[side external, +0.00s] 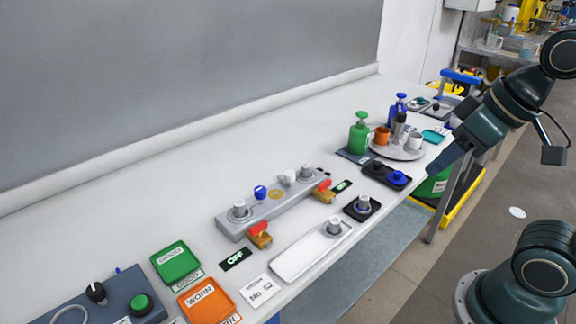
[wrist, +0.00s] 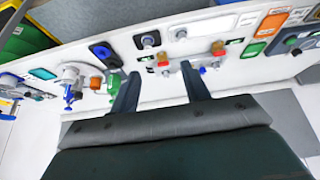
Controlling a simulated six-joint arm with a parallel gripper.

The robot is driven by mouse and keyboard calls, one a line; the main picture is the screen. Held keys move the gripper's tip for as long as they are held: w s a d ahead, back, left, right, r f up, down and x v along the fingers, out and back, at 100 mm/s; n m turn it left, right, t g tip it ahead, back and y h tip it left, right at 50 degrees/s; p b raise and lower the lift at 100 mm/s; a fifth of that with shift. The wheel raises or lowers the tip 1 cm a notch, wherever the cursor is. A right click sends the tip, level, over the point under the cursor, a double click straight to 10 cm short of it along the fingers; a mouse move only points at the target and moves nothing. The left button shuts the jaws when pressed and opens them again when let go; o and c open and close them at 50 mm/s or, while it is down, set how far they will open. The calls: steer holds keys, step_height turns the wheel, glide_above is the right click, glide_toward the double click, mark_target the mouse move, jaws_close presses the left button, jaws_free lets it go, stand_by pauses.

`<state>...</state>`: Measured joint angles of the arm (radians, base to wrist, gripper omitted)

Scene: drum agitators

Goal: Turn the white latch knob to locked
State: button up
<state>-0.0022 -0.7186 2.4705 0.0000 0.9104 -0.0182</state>
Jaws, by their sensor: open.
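A long grey fixture (side external: 270,205) on the white bench carries several pale knobs, a blue knob and two red-handled valves. A whitish knob (side external: 289,177) stands near its far end; I cannot tell its lock state or be sure that it is the latch knob. Other pale knobs stand on a black plate (side external: 374,211) and a white tray (side external: 288,262). My gripper (side external: 436,165) is open and empty, above the bench's front edge, apart from the fixture. In the wrist view its two fingers (wrist: 158,80) are spread, with the bench items beyond them.
A round tray (side external: 398,153) with cups and a green pump bottle (side external: 359,133) stand further along the bench. Green (side external: 175,262) and orange (side external: 207,300) trays and a grey control box (side external: 115,303) are at the near end. A grey wall rises behind.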

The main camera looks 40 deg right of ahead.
steer(key=w+r+n+g, duration=0.1)
steer(key=w+r+n, duration=0.15)
steer(key=w, duration=0.45)
steer(key=n+g, duration=0.4)
steer(key=n, duration=0.2)
glide_above(290, 172)
step_height(290, 172, down, 5)
steer(key=shift+a+f, duration=0.1)
steer(key=shift+f, duration=0.1)
steer(key=shift+f, duration=0.15)
step_height(290, 172, down, 14)
steer(key=shift+r, duration=0.25)
steer(key=c, duration=1)
